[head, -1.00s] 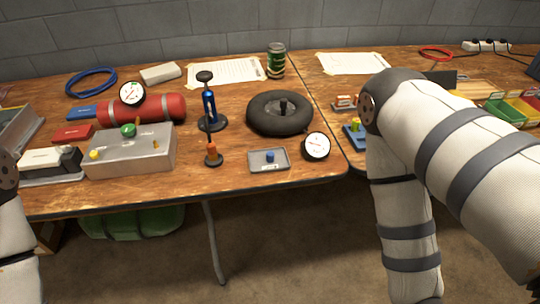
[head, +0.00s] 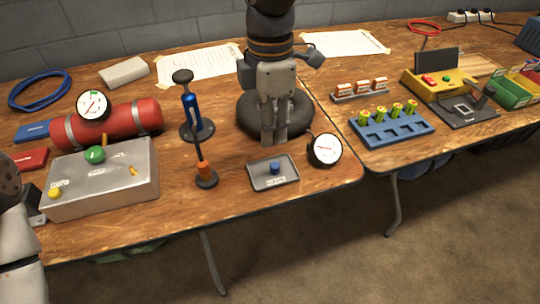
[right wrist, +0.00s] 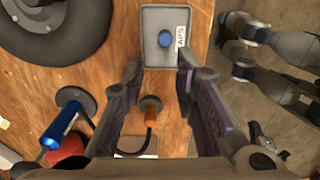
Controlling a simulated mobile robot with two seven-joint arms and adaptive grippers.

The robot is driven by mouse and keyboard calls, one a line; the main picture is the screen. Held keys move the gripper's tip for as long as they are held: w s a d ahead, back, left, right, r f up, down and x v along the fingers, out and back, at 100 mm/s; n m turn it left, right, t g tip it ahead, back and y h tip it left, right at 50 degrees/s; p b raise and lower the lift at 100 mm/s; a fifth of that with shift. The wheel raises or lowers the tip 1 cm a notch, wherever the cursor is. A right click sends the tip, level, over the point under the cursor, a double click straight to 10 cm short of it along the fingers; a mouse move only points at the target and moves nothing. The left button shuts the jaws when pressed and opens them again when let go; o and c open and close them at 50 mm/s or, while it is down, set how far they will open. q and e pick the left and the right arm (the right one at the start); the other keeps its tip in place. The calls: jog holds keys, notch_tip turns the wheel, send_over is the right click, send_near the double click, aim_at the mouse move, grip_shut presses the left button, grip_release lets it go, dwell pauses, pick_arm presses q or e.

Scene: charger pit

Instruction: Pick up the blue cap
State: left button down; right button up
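The small blue cap (head: 275,168) stands in a shallow grey tray (head: 259,184) near the front edge of the table. The right wrist view shows the cap (right wrist: 166,38) from above, in the tray with its white label. My right gripper (head: 274,140) points down just behind the tray, above and apart from the cap, in front of the tyre. In the right wrist view its two fingers (right wrist: 165,105) are spread wide with nothing between them. Only part of my left arm shows at the left edge; its gripper is out of view.
A round gauge (head: 324,150) stands right of the tray, close to it. The black tyre (head: 243,112) lies behind. A blue battery rack (head: 391,130) sits farther right.

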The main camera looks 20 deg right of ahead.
aim_at(275, 165)
jog(key=f, duration=0.6)
jog(key=s+f, duration=0.1)
jog(key=f, duration=0.2)
jog(key=shift+d+f, duration=0.4)
jog(key=shift+w, duration=0.1)
jog(key=c, duration=0.5)
